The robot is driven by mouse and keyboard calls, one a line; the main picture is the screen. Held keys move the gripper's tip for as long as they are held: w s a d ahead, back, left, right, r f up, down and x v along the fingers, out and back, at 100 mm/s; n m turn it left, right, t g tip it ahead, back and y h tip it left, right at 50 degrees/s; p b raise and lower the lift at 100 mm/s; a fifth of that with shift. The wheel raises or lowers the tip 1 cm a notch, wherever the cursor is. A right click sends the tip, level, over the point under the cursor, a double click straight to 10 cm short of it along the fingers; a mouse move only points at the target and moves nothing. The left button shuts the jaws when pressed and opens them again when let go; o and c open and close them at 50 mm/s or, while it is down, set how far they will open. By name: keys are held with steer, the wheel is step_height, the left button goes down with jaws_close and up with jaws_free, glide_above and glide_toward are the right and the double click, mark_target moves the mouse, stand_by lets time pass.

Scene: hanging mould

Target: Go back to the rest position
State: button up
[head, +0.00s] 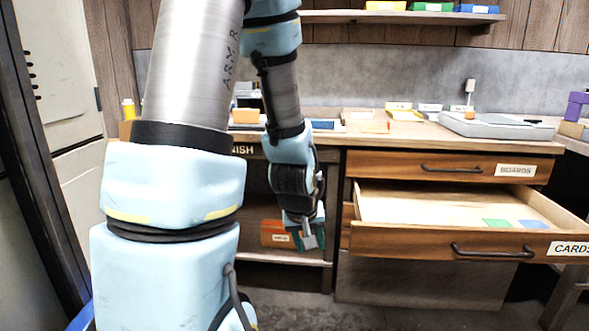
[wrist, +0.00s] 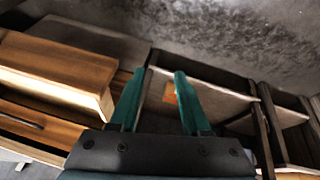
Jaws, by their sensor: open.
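My arm reaches down from the top left in the head view, with my gripper (head: 312,238) hanging in front of the open shelf, left of the open drawer. In the wrist view my gripper (wrist: 155,100) shows two green fingers, spread apart with nothing between them. An orange box (head: 275,234) with a white label sits on the lower shelf behind my gripper. A small orange thing (wrist: 170,93) shows beyond the fingers in the wrist view.
The drawer labelled CARDS (head: 430,243) is pulled out, with a green card (head: 496,223) and a blue card (head: 533,224) inside. The BOARDS drawer (head: 450,166) above it is shut. The worktop (head: 400,135) holds several items. Floor is clear below.

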steer(key=s+a+r+m+g+y, duration=0.1)
steer(key=s+a+r, duration=0.15)
steer(key=a, duration=0.25)
steer(key=s+a+r+g+y, duration=0.1)
steer(key=s+a+r+g, duration=0.15)
steer(key=a, duration=0.25)
step_height(320, 180, up, 23)
steer(key=s+p, duration=0.1)
steer(key=p, duration=2.2)
steer(key=shift+s+r+m+p, duration=0.15)
steer(key=shift+s+m+p, duration=0.1)
steer(key=shift+m+p, duration=0.05)
steer(key=shift+a+t, duration=0.1)
steer(key=shift+t, duration=0.15)
